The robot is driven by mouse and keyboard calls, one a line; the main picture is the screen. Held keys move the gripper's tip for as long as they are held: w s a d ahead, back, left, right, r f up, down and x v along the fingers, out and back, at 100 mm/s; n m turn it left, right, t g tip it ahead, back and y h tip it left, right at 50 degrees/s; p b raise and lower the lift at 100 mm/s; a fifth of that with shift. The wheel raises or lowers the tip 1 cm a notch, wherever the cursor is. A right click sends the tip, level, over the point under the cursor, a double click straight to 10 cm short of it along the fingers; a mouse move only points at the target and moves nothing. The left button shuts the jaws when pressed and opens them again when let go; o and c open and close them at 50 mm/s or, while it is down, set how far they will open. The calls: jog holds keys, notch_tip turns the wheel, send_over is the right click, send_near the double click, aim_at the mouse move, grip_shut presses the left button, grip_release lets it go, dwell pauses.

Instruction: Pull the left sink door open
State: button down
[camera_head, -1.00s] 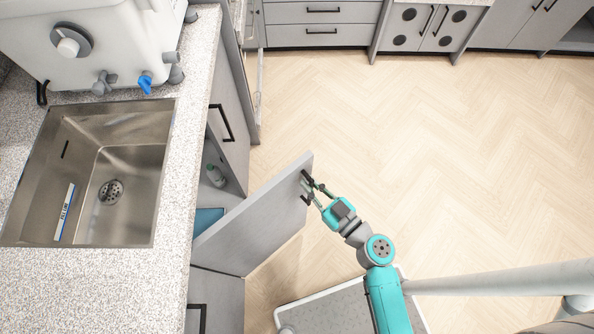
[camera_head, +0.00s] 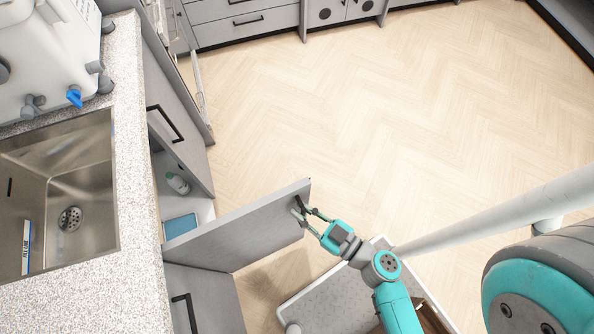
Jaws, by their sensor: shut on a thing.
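The sink door (camera_head: 240,232) is a grey panel below the counter. It stands swung out from the cabinet, with the cupboard interior showing behind it. My gripper (camera_head: 300,211) is at the door's outer end and is shut on its dark handle, which the fingers partly cover. The sink (camera_head: 70,190) is a steel basin in the speckled counter above. Inside the open cupboard are a pale bottle (camera_head: 177,183) and a blue flat thing (camera_head: 180,225).
Another grey door with a black handle (camera_head: 165,124) is shut beyond the opening. A further panel (camera_head: 200,90) stands open past it. A cabinet with a handle (camera_head: 187,312) is nearer. Wood floor (camera_head: 400,130) to the right is clear.

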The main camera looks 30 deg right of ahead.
jog(key=shift+s+a, duration=0.25)
jog(key=shift+s, duration=0.55)
jog(key=shift+s+a, duration=0.2)
jog(key=shift+s, duration=0.6)
jog(key=c, duration=1.3)
grip_release()
